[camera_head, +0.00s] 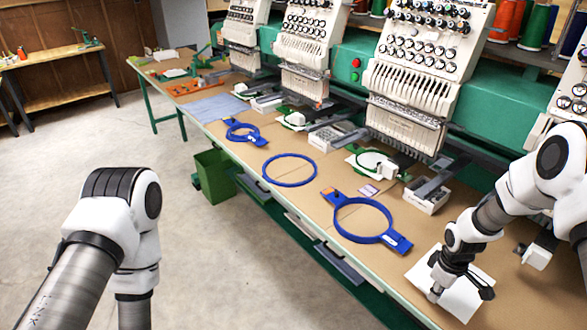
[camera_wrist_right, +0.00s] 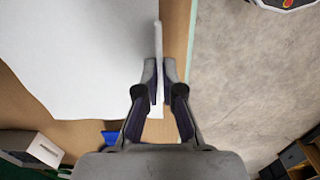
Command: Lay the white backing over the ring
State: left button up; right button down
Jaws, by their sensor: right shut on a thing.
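The white backing (camera_head: 466,298) is a pale sheet lying at the table's near right. My right gripper (camera_head: 436,292) is over its left edge. In the right wrist view, the fingers (camera_wrist_right: 160,80) are shut on an edge of the backing (camera_wrist_right: 80,50), which spreads to the left. A plain blue ring (camera_head: 290,185) lies flat on the table, left of the backing and apart from it, with nothing over it. A blue hoop with side brackets (camera_head: 395,241) lies between them. My left arm comes in at the left; its gripper is out of view.
Another bracketed blue hoop (camera_head: 243,131) lies farther back on the brown table (camera_head: 330,170). Embroidery machine heads (camera_head: 405,100) line the table's far side. A green bin (camera_head: 214,177) stands on the floor. Table around the plain ring is mostly clear.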

jog(key=shift+r+p, duration=0.65)
jog(key=shift+r, duration=0.55)
